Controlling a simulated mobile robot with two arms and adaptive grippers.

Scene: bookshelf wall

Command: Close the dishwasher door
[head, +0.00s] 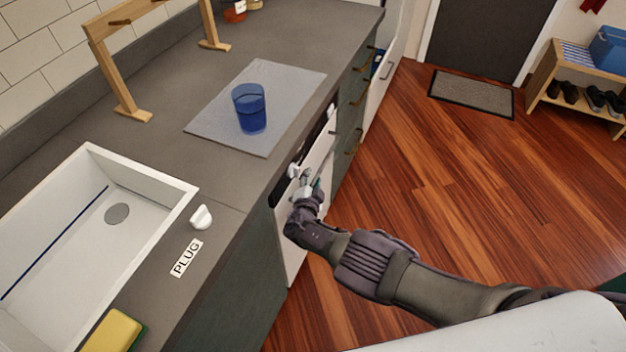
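The white dishwasher door (292,251) is under the front edge of the counter, right of the sink. It stands upright or nearly so, close to the line of the cabinet fronts. I cannot tell whether a small gap is left along its top. My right gripper (305,180) is at the upper part of the door, at or very near its front face. It hides part of the door, and its fingers are too small to tell whether they are open or shut. My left gripper is out of view.
The counter (215,165) holds a blue glass (250,110) on a grey mat (292,84), a wooden rack (118,75), a white sink (140,183) and a sponge (112,332). Drawers with handles continue beyond the door. The wooden floor (430,170) to the right is clear.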

